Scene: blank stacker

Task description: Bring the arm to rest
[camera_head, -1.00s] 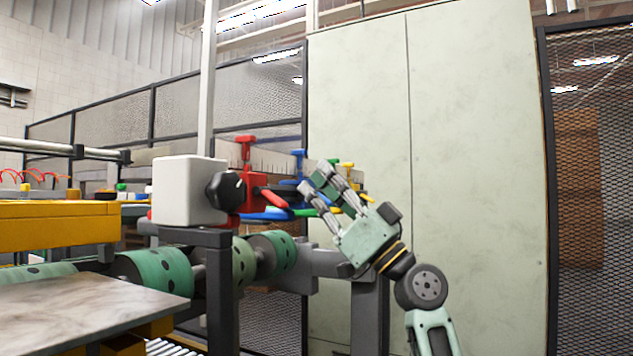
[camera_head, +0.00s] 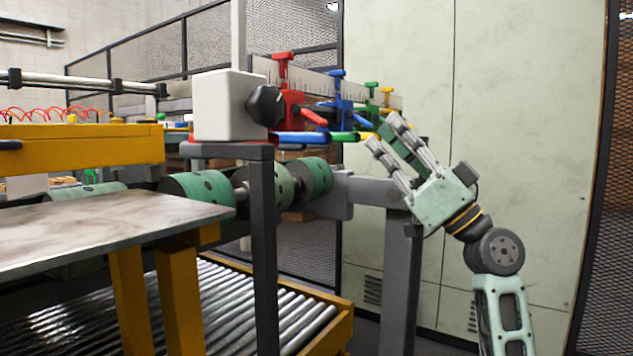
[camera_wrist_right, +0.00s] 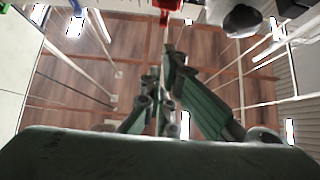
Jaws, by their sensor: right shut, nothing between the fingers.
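My right gripper (camera_head: 381,131) is shut and empty, raised to the right of the conveyor frame in the head view. Its fingers point up and left, towards the row of coloured clamps; from this view I cannot tell whether they are clear of the rearmost ones. In the right wrist view the dark green fingers (camera_wrist_right: 165,100) show in the middle, over a brown floor. My left gripper is not in view.
A red clamp (camera_head: 291,103), a blue clamp (camera_head: 345,107) and green and yellow ones sit along a ruled rail. A white box (camera_head: 224,107) with a black knob stands before them. Green rollers (camera_head: 198,190) and a grey post (camera_head: 399,285) are below; a pale cabinet (camera_head: 520,120) stands behind.

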